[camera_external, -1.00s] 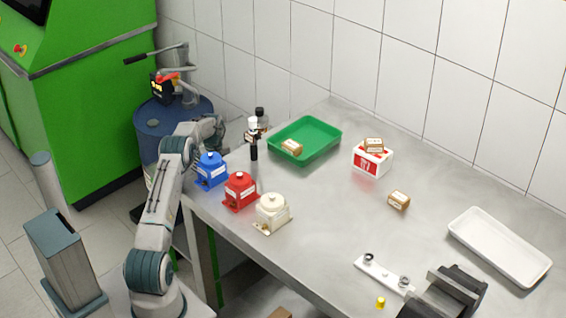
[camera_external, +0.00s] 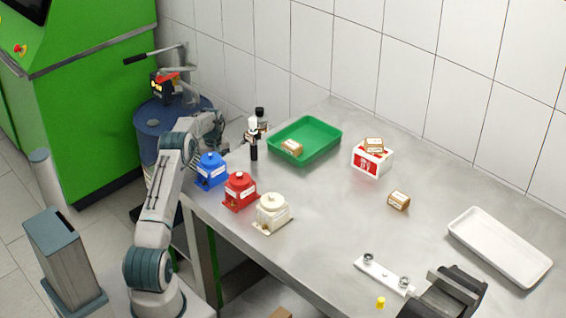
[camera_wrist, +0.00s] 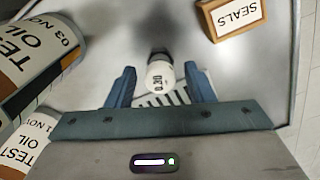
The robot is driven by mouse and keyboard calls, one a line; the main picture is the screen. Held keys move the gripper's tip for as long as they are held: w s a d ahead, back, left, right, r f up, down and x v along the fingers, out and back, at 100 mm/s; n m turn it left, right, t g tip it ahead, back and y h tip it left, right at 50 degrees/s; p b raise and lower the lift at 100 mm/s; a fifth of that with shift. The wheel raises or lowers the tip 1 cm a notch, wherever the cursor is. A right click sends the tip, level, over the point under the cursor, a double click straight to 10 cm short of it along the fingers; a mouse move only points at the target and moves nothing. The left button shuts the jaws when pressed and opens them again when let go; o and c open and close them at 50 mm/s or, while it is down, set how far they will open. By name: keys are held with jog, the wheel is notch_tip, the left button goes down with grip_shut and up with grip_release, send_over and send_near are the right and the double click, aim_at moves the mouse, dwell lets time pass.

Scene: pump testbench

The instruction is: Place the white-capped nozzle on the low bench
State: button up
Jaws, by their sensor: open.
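In the wrist view the white-capped nozzle (camera_wrist: 160,75) stands between the two blue fingers of my gripper (camera_wrist: 159,83). Its round white cap faces the camera and reads 0.30. The fingers are open, with a gap on each side of the cap. The lower part of the nozzle is mostly hidden under the cap. A light grey surface (camera_wrist: 95,55) lies below it; I cannot tell whether this is the low bench. In the external view my gripper is not clearly visible, hidden around the far end of my arm.
Test oil containers (camera_wrist: 35,55) crowd the left of the wrist view. A seals box (camera_wrist: 233,14) sits at upper right. In the external view the steel table holds blue (camera_external: 211,171), red (camera_external: 240,191) and cream (camera_external: 271,213) units, a green tray (camera_external: 322,151) and a white tray (camera_external: 500,247).

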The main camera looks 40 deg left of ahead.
notch_tip(320, 180, up, 10)
jog(key=p, duration=0.4)
jog(key=shift+p, duration=0.4)
jog(key=s+d+r+m+p, duration=0.2)
jog(key=s+d+r+m, duration=0.15)
jog(key=d+r, duration=0.75)
jog(key=s+d+r+m+p, duration=0.1)
jog(key=s+d+r+m, duration=0.3)
jog(key=d+r, duration=0.7)
jog(key=shift+m+y, duration=0.3)
jog(key=shift+m, duration=0.45)
jog(key=s+d+r, duration=0.2)
jog(key=s+d, duration=0.1)
jog(key=s, duration=0.1)
jog(key=s+d+r+p, duration=0.1)
jog(key=s+d+r, duration=0.1)
jog(key=s+d, duration=0.1)
jog(key=s+d+r+p, duration=0.1)
jog(key=s+d, duration=0.2)
jog(key=s, duration=0.2)
jog(key=shift+s+r, duration=0.1)
jog(key=shift+r, duration=0.3)
jog(key=s+d+f+m+t, duration=0.2)
jog(key=s+d+f+m, duration=0.1)
jog(key=s+d, duration=0.7)
jog(key=shift+s+m+t+b, duration=0.4)
jog(key=shift+s+m, duration=0.4)
jog(key=shift+s, duration=0.35)
jog(key=shift+f, duration=0.1)
